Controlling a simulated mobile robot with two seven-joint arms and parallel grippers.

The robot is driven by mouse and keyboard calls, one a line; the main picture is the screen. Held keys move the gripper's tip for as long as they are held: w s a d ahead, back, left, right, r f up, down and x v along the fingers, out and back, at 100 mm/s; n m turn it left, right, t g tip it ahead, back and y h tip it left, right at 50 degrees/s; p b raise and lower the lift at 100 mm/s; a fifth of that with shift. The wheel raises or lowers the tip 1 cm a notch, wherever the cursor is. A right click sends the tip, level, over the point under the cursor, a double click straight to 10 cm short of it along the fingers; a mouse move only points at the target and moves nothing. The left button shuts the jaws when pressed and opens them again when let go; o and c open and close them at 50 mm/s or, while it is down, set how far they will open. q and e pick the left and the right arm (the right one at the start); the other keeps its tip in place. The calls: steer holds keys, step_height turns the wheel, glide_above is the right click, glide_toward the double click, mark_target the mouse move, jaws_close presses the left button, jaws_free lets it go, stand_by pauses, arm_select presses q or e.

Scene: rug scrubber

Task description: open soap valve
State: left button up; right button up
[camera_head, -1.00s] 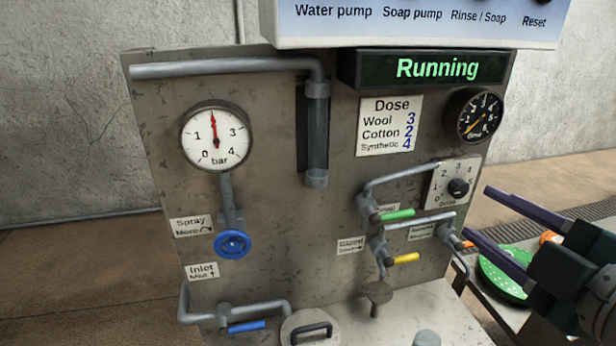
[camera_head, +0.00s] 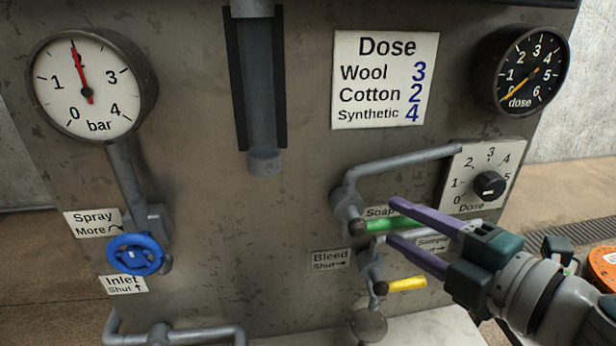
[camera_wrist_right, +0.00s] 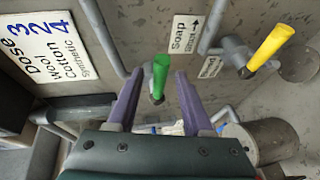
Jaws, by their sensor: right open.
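The soap valve's green handle (camera_head: 384,225) juts to the right from its grey pipe fitting in the head view. In the right wrist view the green handle (camera_wrist_right: 160,70) stands between the two open fingertips (camera_wrist_right: 159,74), with a gap visible on each side. My left gripper is not in view.
A yellow bleed handle (camera_head: 406,284) is just below the right gripper. The dose knob (camera_head: 489,186) is above right of it. A blue spray wheel (camera_head: 135,254) is at the left. The pressure gauge (camera_head: 88,84) and dose gauge (camera_head: 520,70) are higher up.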

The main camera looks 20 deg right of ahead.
steer(key=shift+x, duration=0.95)
steer(key=shift+c, duration=0.3)
jaws_close()
stand_by(0.4)
